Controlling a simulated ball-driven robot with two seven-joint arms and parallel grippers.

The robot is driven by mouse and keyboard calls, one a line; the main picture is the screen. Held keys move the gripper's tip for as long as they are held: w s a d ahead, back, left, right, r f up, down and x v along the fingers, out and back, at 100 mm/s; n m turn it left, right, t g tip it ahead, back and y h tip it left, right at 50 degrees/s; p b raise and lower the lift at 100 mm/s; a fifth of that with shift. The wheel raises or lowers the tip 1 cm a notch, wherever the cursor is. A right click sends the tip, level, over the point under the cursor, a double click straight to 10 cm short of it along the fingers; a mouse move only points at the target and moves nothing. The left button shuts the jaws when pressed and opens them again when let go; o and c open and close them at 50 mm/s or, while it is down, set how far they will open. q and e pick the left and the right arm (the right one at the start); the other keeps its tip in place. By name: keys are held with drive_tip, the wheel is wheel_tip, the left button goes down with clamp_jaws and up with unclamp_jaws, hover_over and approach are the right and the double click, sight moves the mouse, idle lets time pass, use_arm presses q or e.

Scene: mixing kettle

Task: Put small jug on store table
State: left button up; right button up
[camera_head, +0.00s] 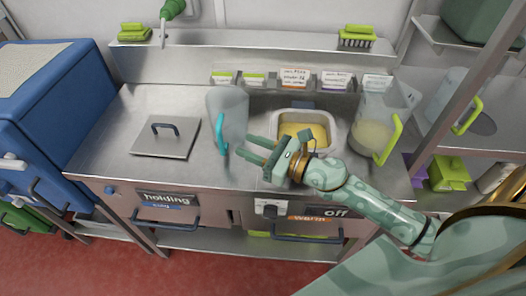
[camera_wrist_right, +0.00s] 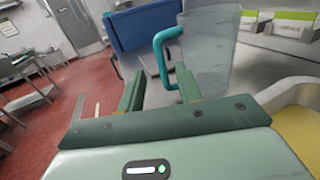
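A clear jug with a teal handle (camera_head: 221,133) stands on the steel counter, left of the kettle well; its handle also shows in the wrist view (camera_wrist_right: 161,55). My right gripper (camera_head: 245,147) is open and empty, just right of this handle, its fingers pointing left. In the wrist view the handle lies just beyond and between the fingertips (camera_wrist_right: 157,80), with no visible grip on it. A larger clear jug with a lime handle (camera_head: 371,135) holds pale liquid at the right of the counter. Which surface is the store table is not clear. My left gripper is out of view.
A square lid (camera_head: 157,147) lies on the left. A big blue box (camera_head: 50,110) stands further left. Another lime-handled jug (camera_head: 462,121) stands on the right-hand shelf (camera_head: 500,140).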

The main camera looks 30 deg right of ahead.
drive_tip(key=shift+v, duration=1.8)
